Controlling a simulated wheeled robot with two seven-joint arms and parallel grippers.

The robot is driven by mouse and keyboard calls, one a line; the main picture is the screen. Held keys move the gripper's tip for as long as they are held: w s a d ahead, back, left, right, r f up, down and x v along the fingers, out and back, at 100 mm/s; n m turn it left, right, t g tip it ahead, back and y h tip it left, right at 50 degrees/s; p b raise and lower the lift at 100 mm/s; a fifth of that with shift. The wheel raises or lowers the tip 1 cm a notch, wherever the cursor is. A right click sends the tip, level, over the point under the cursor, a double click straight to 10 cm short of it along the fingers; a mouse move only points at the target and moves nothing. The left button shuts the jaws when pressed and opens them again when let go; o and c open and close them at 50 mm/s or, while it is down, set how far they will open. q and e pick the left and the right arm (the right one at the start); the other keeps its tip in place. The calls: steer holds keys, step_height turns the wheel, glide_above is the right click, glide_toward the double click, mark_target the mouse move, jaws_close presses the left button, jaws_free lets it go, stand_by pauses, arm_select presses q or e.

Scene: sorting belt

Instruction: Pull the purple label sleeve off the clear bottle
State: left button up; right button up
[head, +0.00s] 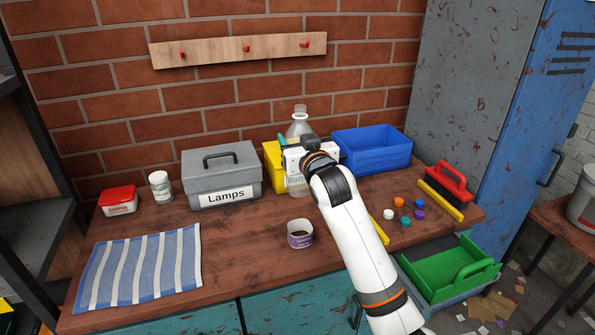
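The clear bottle (299,125) stands upright at the back of the bench; its neck and shoulder show above my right gripper (290,160) and a little of its lower body below. My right gripper is in front of the bottle's middle and hides it; its fingers are hidden, so I cannot tell whether it touches or grips the bottle. The purple label sleeve (300,240) is a short open ring, standing on the bench in front of the bottle and apart from it. My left gripper is not in view.
A yellow bin (271,174) and grey Lamps box (222,174) stand left of the bottle, a blue bin (372,149) right. Several coloured caps (405,221) and a red brush (447,186) lie at right. A striped cloth (139,266) covers the front left.

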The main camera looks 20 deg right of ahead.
step_height(320, 180, up, 10)
steer(key=shift+r, duration=0.25)
steer(key=shift+f, duration=0.35)
steer(key=shift+s+d+f+b, duration=0.15)
steer(key=shift+f+b, duration=1)
steer(key=shift+f, duration=1.3)
steer(key=shift+w+d+f+b, duration=0.15)
steer(key=shift+f+b, duration=1)
steer(key=shift+f, duration=1.3)
steer(key=shift+s+d+f+b, duration=0.15)
steer(key=shift+f+b, duration=1)
steer(key=shift+f, duration=1.3)
